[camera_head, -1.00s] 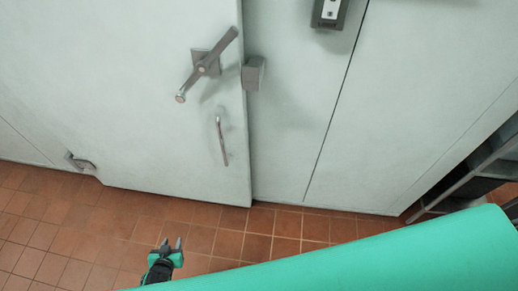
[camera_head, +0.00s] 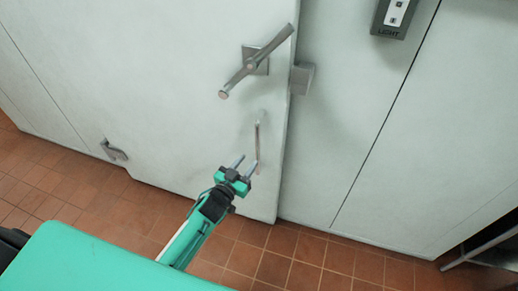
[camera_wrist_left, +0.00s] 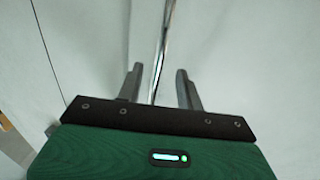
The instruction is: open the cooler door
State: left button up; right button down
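The cooler door (camera_head: 160,110) is a large white panel that looks shut against the wall. A slim vertical metal pull handle (camera_head: 258,140) is near its right edge. Above it is a tilted metal latch lever (camera_head: 255,62), beside a block-shaped catch (camera_head: 301,78) on the frame. My left gripper (camera_head: 247,163) is open, close to the lower part of the pull handle. In the left wrist view the handle bar (camera_wrist_left: 164,38) runs up between the two spread fingers (camera_wrist_left: 158,70); I cannot tell whether they touch it. My right gripper is not in view.
A light switch box (camera_head: 395,14) is on the wall at upper right. A small metal fitting (camera_head: 113,151) is low on the door's left part. Dark shelving (camera_head: 485,250) stands at lower right. The tiled floor (camera_head: 290,265) before the door is clear.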

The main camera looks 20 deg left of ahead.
aim_at(256, 151)
pick_arm(q)
jog(key=x, duration=0.7)
jog(key=shift+w, duration=0.35)
jog(key=shift+c, duration=0.5)
grip_shut()
